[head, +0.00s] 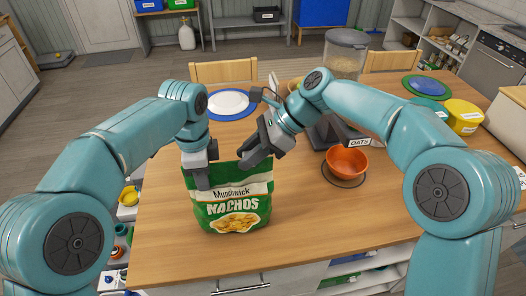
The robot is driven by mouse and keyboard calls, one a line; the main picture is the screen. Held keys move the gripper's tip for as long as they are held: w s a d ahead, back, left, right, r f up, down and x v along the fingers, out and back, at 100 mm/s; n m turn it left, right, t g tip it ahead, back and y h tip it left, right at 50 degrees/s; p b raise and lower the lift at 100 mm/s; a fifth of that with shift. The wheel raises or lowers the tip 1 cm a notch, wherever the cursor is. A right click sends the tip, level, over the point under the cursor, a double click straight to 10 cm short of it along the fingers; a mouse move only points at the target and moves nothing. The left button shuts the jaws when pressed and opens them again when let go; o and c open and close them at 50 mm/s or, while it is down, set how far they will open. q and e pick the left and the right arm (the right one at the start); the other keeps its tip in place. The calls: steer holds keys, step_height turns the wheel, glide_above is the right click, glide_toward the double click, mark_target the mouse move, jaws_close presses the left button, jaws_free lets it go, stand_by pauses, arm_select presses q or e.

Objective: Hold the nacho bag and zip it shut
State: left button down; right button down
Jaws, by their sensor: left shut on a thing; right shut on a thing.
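The green and white nacho bag (230,204) stands upright near the front of the wooden table, its printed face toward me. My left gripper (201,180) points down and is shut on the bag's upper left edge. My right gripper (245,164) reaches in from the right and is shut at the bag's top edge, close beside the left gripper. The grippers cover much of the bag's top, so the zip itself and how far it is closed cannot be made out.
An orange bowl (347,162) sits right of the bag, below a dispenser (345,55) labelled OATS. A white and blue plate (229,103) lies behind my grippers. Yellow tubs (463,113) and a blue-green plate (433,86) are at the right. The table (300,222) is clear right of the bag.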

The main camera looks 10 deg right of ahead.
steer(key=shift+a, duration=0.45)
steer(key=c, duration=0.9)
jaws_free()
steer(key=shift+d, duration=0.1)
steer(key=v, duration=1.2)
steer(key=x, duration=1.1)
steer(key=shift+d+f, duration=0.15)
steer(key=shift+f, duration=0.3)
